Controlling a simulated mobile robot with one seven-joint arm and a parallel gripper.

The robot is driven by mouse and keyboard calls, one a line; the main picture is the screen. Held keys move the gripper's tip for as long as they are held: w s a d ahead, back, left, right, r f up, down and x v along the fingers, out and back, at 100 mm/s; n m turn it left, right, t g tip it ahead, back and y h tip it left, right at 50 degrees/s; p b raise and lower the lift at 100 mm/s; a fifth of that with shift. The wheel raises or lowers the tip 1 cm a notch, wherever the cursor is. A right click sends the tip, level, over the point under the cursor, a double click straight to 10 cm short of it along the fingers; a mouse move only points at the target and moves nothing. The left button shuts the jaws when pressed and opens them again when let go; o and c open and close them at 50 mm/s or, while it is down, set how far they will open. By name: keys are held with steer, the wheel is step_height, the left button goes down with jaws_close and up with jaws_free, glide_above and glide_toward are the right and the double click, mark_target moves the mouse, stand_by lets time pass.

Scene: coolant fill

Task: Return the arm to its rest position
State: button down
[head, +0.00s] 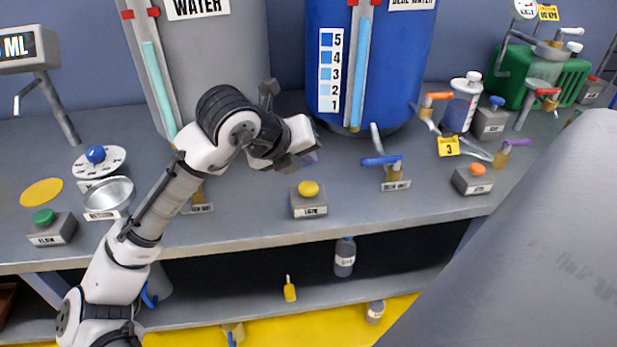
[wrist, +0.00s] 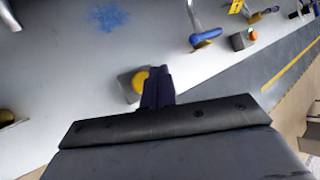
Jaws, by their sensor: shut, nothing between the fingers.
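My arm reaches up from the lower left in the head view, bent at a black joint in front of the grey water tank. My gripper (head: 308,158) is above the bench, behind and above the yellow button box, and apart from the tank fronts. In the wrist view my gripper (wrist: 157,75) shows its dark fingers shut together with nothing between them. The fingers cover part of the yellow button (wrist: 140,82) in that view. The same yellow button (head: 308,189) shows clear in the head view.
The grey water tank (head: 220,60) and blue tank (head: 405,60) stand at the back. A blue-handled tap (head: 382,161) is right of the gripper. A green button box (head: 50,228) and metal dish (head: 110,194) sit at left. A large grey shape covers the lower right.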

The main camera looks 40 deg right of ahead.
steer(key=shift+r, duration=0.5)
